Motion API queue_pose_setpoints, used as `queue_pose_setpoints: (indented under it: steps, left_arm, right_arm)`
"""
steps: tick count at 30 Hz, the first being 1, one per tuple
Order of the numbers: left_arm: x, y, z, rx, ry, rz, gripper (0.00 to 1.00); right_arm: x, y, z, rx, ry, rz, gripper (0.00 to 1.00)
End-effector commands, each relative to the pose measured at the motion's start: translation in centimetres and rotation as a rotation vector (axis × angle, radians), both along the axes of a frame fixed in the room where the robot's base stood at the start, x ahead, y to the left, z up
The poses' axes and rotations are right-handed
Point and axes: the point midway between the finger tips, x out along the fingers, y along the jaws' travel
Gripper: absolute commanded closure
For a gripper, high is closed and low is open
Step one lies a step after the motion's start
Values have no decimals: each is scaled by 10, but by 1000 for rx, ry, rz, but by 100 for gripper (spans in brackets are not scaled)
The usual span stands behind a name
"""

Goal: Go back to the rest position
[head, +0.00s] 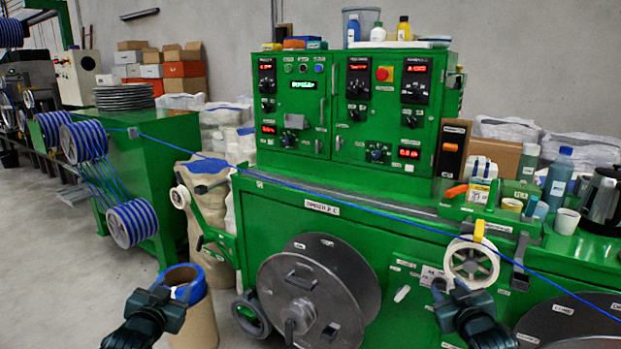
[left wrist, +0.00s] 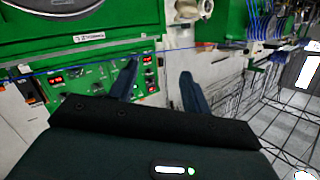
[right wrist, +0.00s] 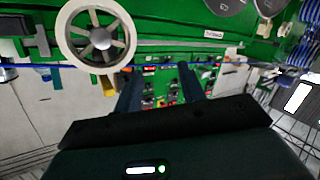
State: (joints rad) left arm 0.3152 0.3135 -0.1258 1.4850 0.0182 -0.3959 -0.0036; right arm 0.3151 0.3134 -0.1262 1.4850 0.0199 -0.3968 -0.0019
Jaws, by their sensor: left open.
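My left gripper (head: 166,300) is in the lower left of the head view, empty in front of the machine. Its two fingers stand apart in the left wrist view (left wrist: 160,85). My right gripper (head: 464,302) is at the lower right of the head view, just below the white wheel (head: 472,262). Its fingers are apart with nothing between them in the right wrist view (right wrist: 158,88). The blue cable (head: 350,201) runs from the spools at left across the front of the green machine (head: 350,160) down to the right, clear of both grippers.
A large grey reel (head: 318,283) is on the machine's front between my grippers. A bin with a blue rim (head: 183,275) stands behind my left gripper. Bottles (head: 558,175) and cups stand on the machine's right ledge. Open floor (head: 60,250) lies at left.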

Motion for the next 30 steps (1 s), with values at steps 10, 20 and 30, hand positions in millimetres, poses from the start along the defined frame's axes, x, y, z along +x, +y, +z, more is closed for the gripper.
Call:
queue_pose_setpoints:
  steps: [10,20,30]
  left_arm:
    - [-177,-101,-140,-123,255,-143,52]
    - [-326,-158,-170,-270,435,-186,52]
    - [-342,-164,-170,-289,456,-187,52]
  right_arm:
    - [-177,101,-140,120,254,143,60]
    - [-325,158,-170,267,433,186,60]
    - [-342,163,-170,285,454,188,60]
